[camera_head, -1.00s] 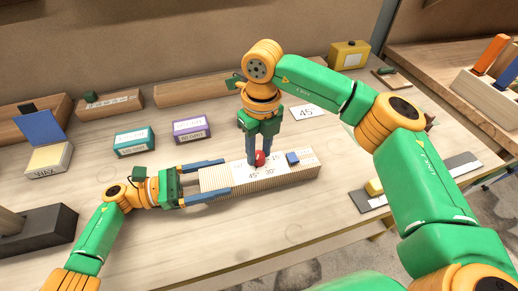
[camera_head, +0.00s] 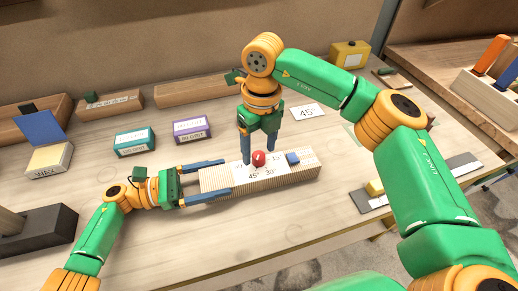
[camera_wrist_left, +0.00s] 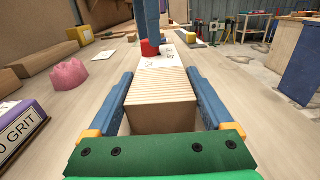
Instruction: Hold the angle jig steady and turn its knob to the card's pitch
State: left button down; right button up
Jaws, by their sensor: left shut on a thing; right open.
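The angle jig (camera_head: 222,180) is a long ribbed wooden block lying on the bench, also seen in the left wrist view (camera_wrist_left: 160,90). Its white dial plate (camera_head: 262,172) shows 15, 30° and 45° marks. My left gripper (camera_head: 228,176) is shut on the jig's left end, one finger along each side. My right gripper (camera_head: 259,162) points down, open, with its fingers around or just behind the knob; contact cannot be told. The card (camera_head: 308,112) reads 45° and lies behind the jig.
Teal (camera_head: 134,141) and purple (camera_head: 192,129) grit boxes stand behind the left arm. A grey strip with a yellow block (camera_head: 375,187) lies right of the jig. The bench front is clear.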

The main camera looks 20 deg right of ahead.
aim_at(261, 154)
notch_tip(261, 154, up, 11)
jog(key=shift+d, duration=0.2)
jog(key=shift+w, duration=0.1)
pick_arm(q)
grip_release()
jog(key=shift+a, duration=2.5)
notch_tip(261, 154, up, 10)
